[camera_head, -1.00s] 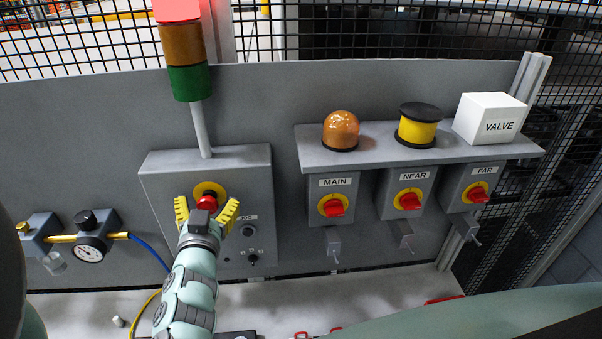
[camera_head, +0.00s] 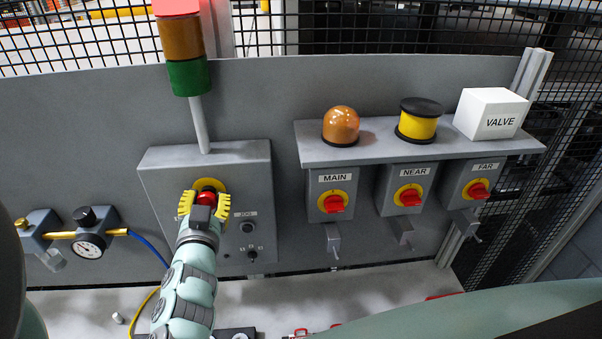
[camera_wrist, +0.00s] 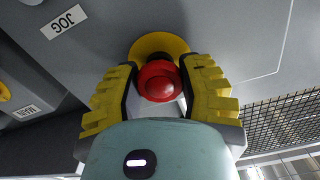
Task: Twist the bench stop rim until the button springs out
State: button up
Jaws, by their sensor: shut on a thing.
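The bench stop is a red mushroom button (camera_wrist: 158,82) on a yellow round plate (camera_wrist: 158,46) in the wrist view. In the head view the red button (camera_head: 206,198) shows on the front of a grey control box (camera_head: 160,190), partly hidden by my gripper. My gripper (camera_head: 204,203) has its yellow ridged fingers closed in on both sides of the red rim. The wrist view also shows my gripper (camera_wrist: 160,92) with a finger on each side of the button. Whether the button is in or out cannot be told.
A JOG button (camera_head: 247,227) and a small black knob (camera_head: 252,255) sit right of my gripper on the same box. A stack light (camera_head: 188,77) rises above it. Red switches MAIN (camera_head: 335,203), NEAR (camera_head: 411,198) and FAR (camera_head: 480,191) are farther right. A pressure gauge (camera_head: 89,248) is at left.

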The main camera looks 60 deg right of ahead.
jog(key=m+b, duration=0.2)
jog(key=m, duration=0.1)
jog(key=shift+f+m+b, duration=0.15)
jog(key=shift+m+b, duration=0.2)
jog(key=shift+m, duration=0.05)
jog(key=shift+m+b, duration=1.05)
jog(key=shift+m, duration=0.35)
jog(key=o, duration=1.2)
jog(key=shift+o, duration=0.2)
jog(key=v, duration=1.2)
